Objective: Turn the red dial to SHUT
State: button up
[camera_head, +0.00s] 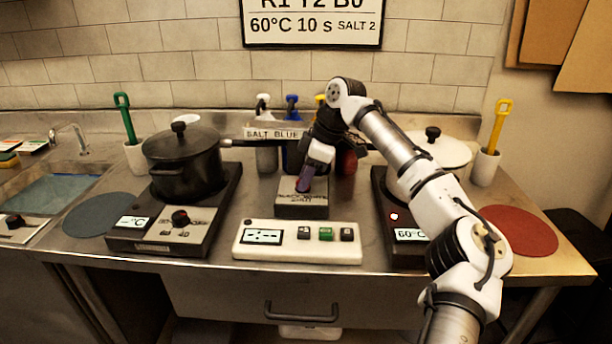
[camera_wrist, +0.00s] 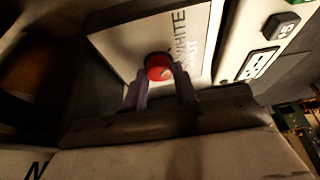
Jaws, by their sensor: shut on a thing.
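The red dial (camera_wrist: 158,67) is a round knob on a light box (camera_wrist: 125,42) with the printed word WHITE beside it; a second word next to it is partly hidden. My gripper (camera_wrist: 161,80) is shut on the dial, one purple finger on each side of it. In the head view my gripper (camera_head: 304,184) points down onto the small box (camera_head: 302,211) at the middle of the counter, and the dial is hidden behind the fingers. I cannot make out which word the dial points to.
A black pot (camera_head: 184,165) stands on the left hob (camera_head: 165,240). A control strip (camera_head: 298,243) with buttons lies in front of the box. A SALT BLUE sign (camera_head: 274,133) and bottles stand behind. The right hob (camera_head: 410,236) is close by my arm.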

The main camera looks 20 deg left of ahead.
jog(key=m+t+p, duration=0.1)
jog(key=m, duration=0.1)
jog(key=m+p, duration=0.1)
jog(key=m, duration=0.1)
jog(key=shift+s+m+t, duration=0.2)
jog(key=shift+m+t, duration=0.1)
jog(key=shift+t, duration=0.1)
jog(key=shift+s+m+t+h+p, duration=0.15)
jog(key=shift+m+t+p, duration=0.3)
jog(key=shift+m, duration=0.6)
jog(key=shift+w+m+t+h+p, duration=0.2)
jog(key=shift+m+p, duration=0.3)
jog(key=shift+m, duration=0.55)
jog(key=o, duration=1)
jog(key=shift+c, duration=0.2)
jog(key=shift+r, duration=0.1)
jog(key=b+v, duration=0.1)
jog(key=v, duration=1.2)
jog(key=shift+s+d+r, duration=0.15)
jog(key=shift+s+d, duration=0.15)
jog(key=shift+s, duration=0.05)
